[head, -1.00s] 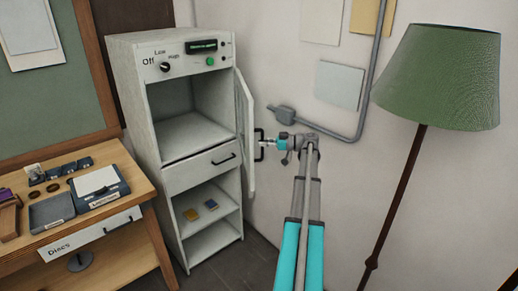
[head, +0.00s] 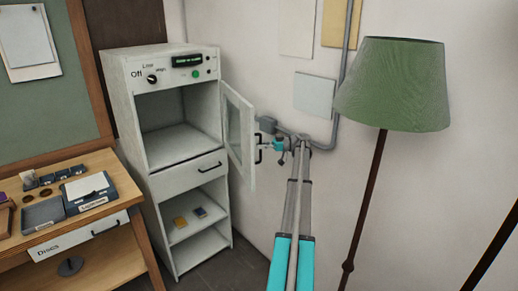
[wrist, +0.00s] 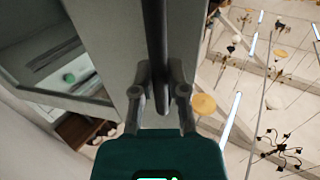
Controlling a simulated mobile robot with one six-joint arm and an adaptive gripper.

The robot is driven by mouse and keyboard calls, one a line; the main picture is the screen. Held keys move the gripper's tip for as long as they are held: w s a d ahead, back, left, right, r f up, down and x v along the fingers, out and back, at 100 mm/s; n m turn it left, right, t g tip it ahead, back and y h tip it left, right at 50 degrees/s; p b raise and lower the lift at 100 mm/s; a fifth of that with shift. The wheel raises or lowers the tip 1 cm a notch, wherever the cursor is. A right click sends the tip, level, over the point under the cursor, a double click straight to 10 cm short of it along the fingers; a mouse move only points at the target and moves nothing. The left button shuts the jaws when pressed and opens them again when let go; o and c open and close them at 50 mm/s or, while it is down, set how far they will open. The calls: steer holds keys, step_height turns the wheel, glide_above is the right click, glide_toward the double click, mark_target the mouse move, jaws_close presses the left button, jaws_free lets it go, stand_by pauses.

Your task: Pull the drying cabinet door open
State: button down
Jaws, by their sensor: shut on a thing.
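The drying cabinet (head: 128,110) is a tall pale unit with a control panel on top and an open, empty upper compartment. Its door (head: 237,135), a pale frame with a glass pane, stands swung open on the right side. The dark door handle (head: 258,150) is on the door's free edge. My gripper (head: 265,146) is at the handle. In the wrist view my gripper (wrist: 160,88) has its two fingers closed on either side of the dark handle bar (wrist: 155,40), with the door (wrist: 105,45) beside it.
Below the compartment are a drawer (head: 184,177) and open shelves with small yellow and blue items. A wooden desk (head: 105,262) stands at the left. A green floor lamp (head: 392,88) stands at the right. A grey conduit (head: 340,90) runs on the wall behind the door.

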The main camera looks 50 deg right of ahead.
steer(key=shift+w+r, duration=0.1)
steer(key=shift+w, duration=0.2)
steer(key=c, duration=0.6)
jaws_free()
steer(key=shift+c, duration=0.2)
steer(key=shift+s, duration=0.1)
steer(key=v, duration=0.7)
steer(key=shift+s, duration=0.1)
